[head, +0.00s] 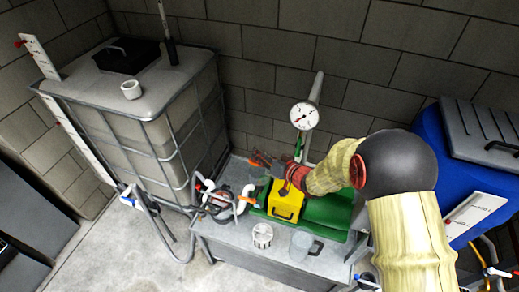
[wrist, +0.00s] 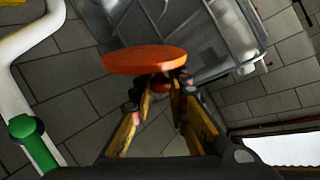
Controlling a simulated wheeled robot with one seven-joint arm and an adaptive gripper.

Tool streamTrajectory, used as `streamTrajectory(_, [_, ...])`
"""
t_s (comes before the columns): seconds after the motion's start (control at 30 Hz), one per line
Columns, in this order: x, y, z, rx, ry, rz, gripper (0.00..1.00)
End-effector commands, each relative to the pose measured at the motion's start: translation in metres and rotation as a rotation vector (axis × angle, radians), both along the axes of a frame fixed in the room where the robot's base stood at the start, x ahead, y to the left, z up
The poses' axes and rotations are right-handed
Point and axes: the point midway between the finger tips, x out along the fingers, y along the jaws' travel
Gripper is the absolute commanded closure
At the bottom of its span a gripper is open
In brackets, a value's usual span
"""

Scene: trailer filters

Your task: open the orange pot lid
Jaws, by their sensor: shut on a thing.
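My gripper (wrist: 160,92) is shut on the orange pot lid (wrist: 145,58) in the wrist view. The lid is a flat round disc, and the fingers close around the small knob on its near side. Wall blocks, floor and the caged tank show around the lid, and no pot is seen touching it there. In the head view my gripper (head: 272,164) is above the bench, with the orange lid (head: 257,158) partly seen at its tip. A filter pot (head: 215,200) with red parts stands on the bench at lower left of the gripper; its top is hard to make out.
A pressure gauge (head: 304,115) stands behind. A caged tank (head: 150,130) is left and a blue barrel (head: 440,160) right.

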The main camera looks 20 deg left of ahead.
Motion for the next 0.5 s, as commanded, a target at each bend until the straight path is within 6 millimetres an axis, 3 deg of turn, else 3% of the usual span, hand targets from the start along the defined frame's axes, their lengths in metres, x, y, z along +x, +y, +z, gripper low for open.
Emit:
streamTrajectory(0.03, [0.003,-0.001,0.009,0.001,0.031,-0.002,1.0])
streamTrajectory(0.5, [0.024,-0.002,0.015,0.024,0.319,-0.002,1.0])
